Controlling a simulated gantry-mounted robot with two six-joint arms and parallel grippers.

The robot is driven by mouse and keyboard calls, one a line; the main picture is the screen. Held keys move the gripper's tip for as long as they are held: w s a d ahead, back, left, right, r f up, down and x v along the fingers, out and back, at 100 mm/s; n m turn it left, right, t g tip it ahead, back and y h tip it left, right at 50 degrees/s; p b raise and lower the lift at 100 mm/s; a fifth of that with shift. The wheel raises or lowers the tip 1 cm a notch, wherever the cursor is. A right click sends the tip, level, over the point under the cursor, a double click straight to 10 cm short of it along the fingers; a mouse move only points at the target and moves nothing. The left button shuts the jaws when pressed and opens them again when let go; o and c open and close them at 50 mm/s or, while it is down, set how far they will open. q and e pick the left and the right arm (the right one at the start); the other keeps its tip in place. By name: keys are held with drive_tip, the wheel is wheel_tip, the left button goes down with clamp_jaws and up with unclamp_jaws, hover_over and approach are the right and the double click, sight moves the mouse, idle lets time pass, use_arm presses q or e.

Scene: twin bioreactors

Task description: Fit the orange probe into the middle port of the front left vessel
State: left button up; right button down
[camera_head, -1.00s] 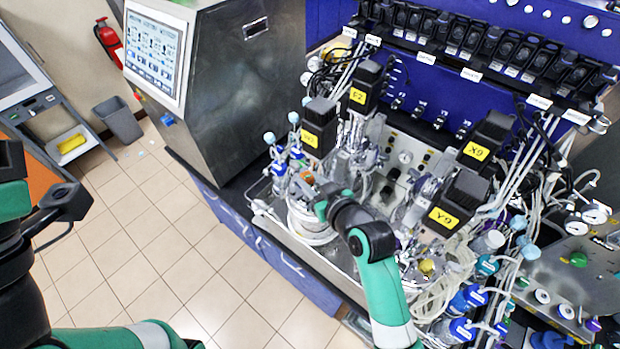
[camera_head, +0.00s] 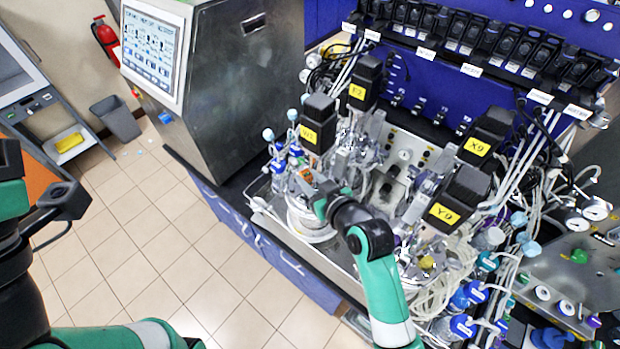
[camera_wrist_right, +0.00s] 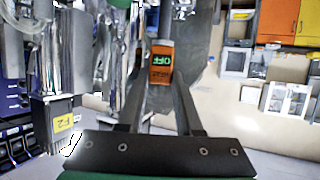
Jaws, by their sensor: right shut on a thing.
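The orange probe (camera_wrist_right: 161,64) has a dark display with green characters in the right wrist view. It sits between the two grey fingers of my right gripper (camera_wrist_right: 162,88), which is shut on it. In the head view, my right gripper (camera_head: 311,193) is at the top of the front left vessel (camera_head: 312,234), among its fittings. A small orange part of the probe (camera_head: 306,174) shows there. The probe's lower end and the middle port are hidden, so I cannot tell whether the probe is in the port. Only links of my left arm show at the left; its gripper is not visible.
A black motor with a yellow label (camera_head: 318,127) rises just behind the front left vessel. Blue-capped bottles (camera_head: 279,167) stand close to its left. Tubing and more motors crowd the right. The tiled floor (camera_head: 150,250) in front is clear.

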drive_tip(key=shift+f, duration=0.15)
drive_tip(key=shift+f+b, duration=0.6)
drive_tip(key=shift+b, duration=0.05)
idle(0.4)
drive_tip(key=shift+f+b, duration=0.7)
drive_tip(key=shift+f, duration=0.1)
drive_tip(key=shift+f+b, duration=0.5)
drive_tip(key=shift+f, duration=0.15)
drive_tip(key=shift+f, duration=0.3)
idle(0.4)
drive_tip(key=c, duration=0.5)
unclamp_jaws()
